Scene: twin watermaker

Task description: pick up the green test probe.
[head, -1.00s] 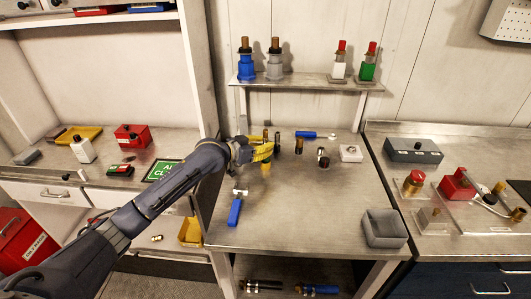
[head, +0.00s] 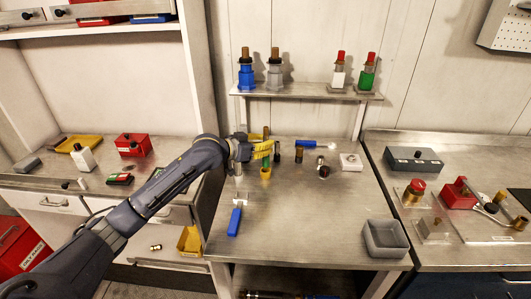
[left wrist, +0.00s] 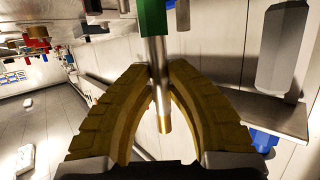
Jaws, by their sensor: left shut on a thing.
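My left gripper (head: 266,149) is over the back left of the middle bench, its yellow fingers closed around an upright probe. The green test probe (head: 266,158) shows as a narrow green strip at the fingers, with a brown end above them. In the left wrist view, the gripper (left wrist: 160,74) is shut on the metal shaft of the green test probe (left wrist: 153,18). Its green handle is cut off by the top edge, and its brass-coloured tip lies between the fingers. A small yellow cup (head: 265,173) is just below the gripper in the head view. My right gripper is not in view.
Small dark cylinders (head: 299,155) and a blue-handled tool (head: 314,144) are close to the right of the gripper. Another blue-handled tool (head: 235,220) lies in front. A grey open bin (head: 385,238) stands front right. The bench's front middle is clear.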

